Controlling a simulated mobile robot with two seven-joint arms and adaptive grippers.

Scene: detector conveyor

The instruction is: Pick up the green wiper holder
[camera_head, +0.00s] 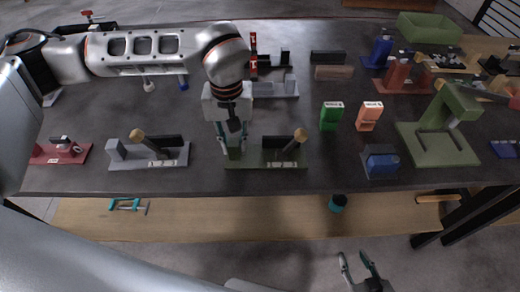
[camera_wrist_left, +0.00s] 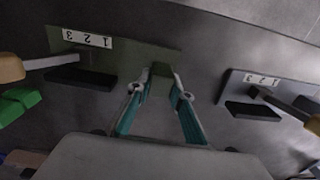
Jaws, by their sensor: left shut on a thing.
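The green wiper holder (camera_head: 265,165) is a dark olive base plate near the front edge of the table, with an upright block at its left end. It carries a black block and a wooden-handled tool; its number label shows in the left wrist view (camera_wrist_left: 150,55). My left gripper (camera_head: 232,148) reaches down from above onto the left-end block. In the left wrist view its teal-padded fingers (camera_wrist_left: 160,92) stand on either side of the block and are shut on it. The holder looks flat on the table. My right gripper (camera_head: 358,262) is open and empty below the table's front edge.
A grey holder (camera_head: 120,155) stands to the left and a red one (camera_head: 62,153) further left. Green (camera_head: 331,117) and orange (camera_head: 369,116) labelled blocks stand to the right, near a blue block (camera_head: 381,162) and a large green stand (camera_head: 435,145). A lower wooden shelf (camera_head: 260,220) runs in front.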

